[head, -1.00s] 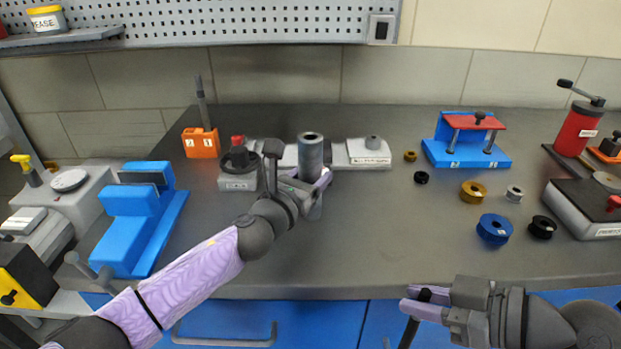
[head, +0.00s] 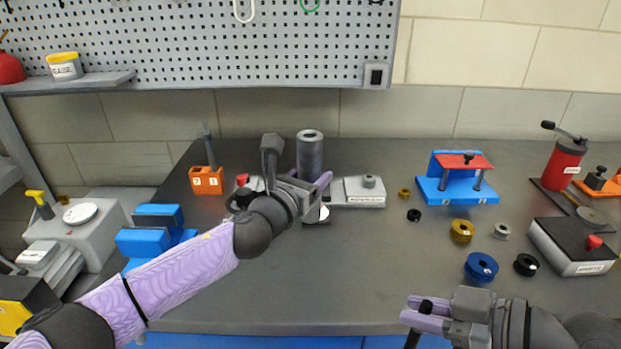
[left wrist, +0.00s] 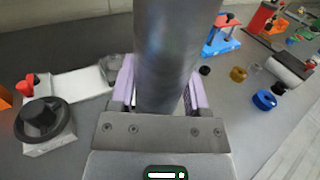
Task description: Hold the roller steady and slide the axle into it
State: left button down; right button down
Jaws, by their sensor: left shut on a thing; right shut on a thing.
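The roller is a grey metal cylinder (head: 310,153) with a hole in its top end. It stands upright in my left gripper (head: 308,190), whose lilac fingers are shut around its lower part. In the left wrist view the roller (left wrist: 176,50) fills the middle between the fingers (left wrist: 160,92). My right gripper (head: 426,308) is at the bottom right, near the bench's front edge. It is shut on a thin dark rod, the axle (head: 410,340), mostly hidden by the fingers. Axle and roller are well apart.
A blue fixture with a red plate (head: 458,178) stands at the back right. Blue (head: 481,267), brass (head: 461,231) and black (head: 526,265) rings lie right of centre. The bench middle (head: 370,270) is clear.

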aim_at(311, 220)
jog(key=shift+r, duration=0.3)
jog(key=shift+f, duration=0.15)
